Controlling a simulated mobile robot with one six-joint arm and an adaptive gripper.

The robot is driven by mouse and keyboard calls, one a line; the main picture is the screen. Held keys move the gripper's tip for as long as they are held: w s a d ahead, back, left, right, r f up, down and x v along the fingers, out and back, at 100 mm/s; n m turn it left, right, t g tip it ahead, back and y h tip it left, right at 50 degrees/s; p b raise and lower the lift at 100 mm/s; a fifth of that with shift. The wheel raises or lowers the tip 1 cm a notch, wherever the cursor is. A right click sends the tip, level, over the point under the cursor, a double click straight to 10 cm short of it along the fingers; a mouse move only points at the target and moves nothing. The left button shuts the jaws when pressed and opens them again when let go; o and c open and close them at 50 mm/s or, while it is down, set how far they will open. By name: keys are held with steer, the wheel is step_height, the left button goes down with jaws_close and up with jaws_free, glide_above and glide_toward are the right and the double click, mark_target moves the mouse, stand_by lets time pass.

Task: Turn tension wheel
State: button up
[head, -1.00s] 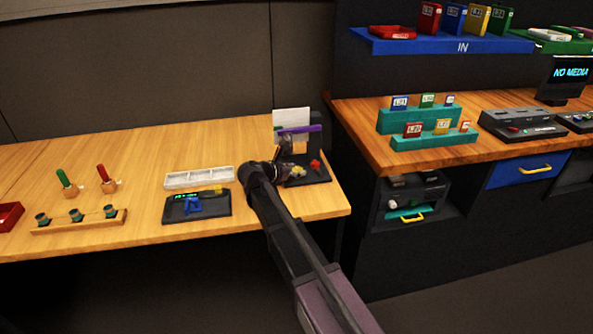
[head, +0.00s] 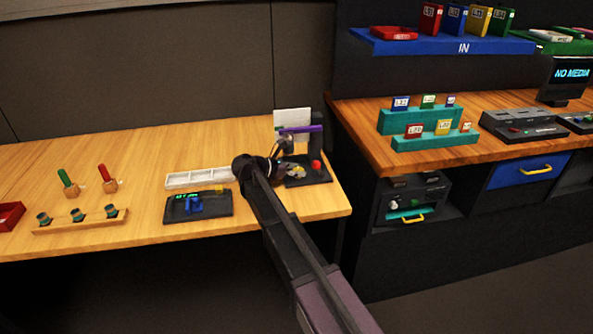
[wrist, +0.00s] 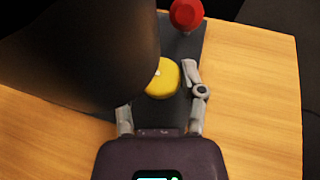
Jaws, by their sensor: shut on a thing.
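A yellow wheel (wrist: 163,78) sits on a dark panel (wrist: 183,110) in the wrist view, between the fingers of my gripper (wrist: 165,85). The right finger lies along the wheel's right side; the left fingertip is hidden behind a large dark part at the upper left. My gripper is shut on the yellow wheel.
A red knob (wrist: 186,13) stands just beyond the wheel. A black device (head: 180,212) and white tray (head: 190,179) lie to the left. The table's front right corner is bare.

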steer(key=o, duration=1.1)
steer(key=shift+s+d+n+t+y, duration=0.1)
steer(key=shift+n+t+y, duration=0.2)
steer(key=shift+n+t, duration=0.2)
